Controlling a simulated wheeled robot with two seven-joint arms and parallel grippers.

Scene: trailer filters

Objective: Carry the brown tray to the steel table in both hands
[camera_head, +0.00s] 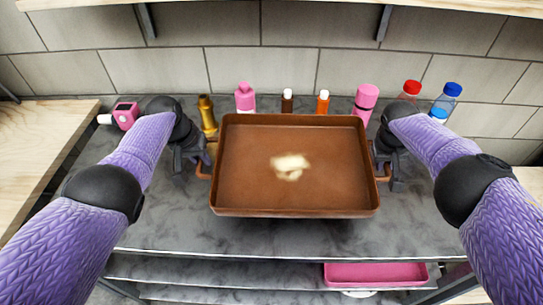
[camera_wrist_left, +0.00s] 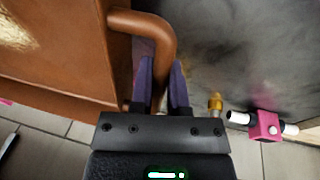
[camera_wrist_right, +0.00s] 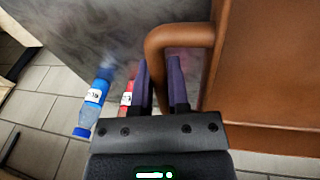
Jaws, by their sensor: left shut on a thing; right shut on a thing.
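The brown tray (camera_head: 240,190) is in the middle of the head view, over the grey steel table (camera_head: 165,225). My left gripper (camera_head: 202,165) is shut on the tray's left handle, whose brown bar (camera_wrist_left: 158,35) passes between the fingers in the left wrist view. My right gripper (camera_head: 383,165) is shut on the right handle, and its bar (camera_wrist_right: 165,45) shows between the fingers in the right wrist view.
Behind the tray, along the tiled wall, stand a gold bottle (camera_head: 207,115), a pink bottle (camera_head: 245,97), a pink cylinder (camera_head: 366,100) and a blue-capped bottle (camera_head: 447,98), among others. A pink device (camera_head: 125,115) is at back left. A pink tray (camera_head: 375,274) lies on the lower shelf.

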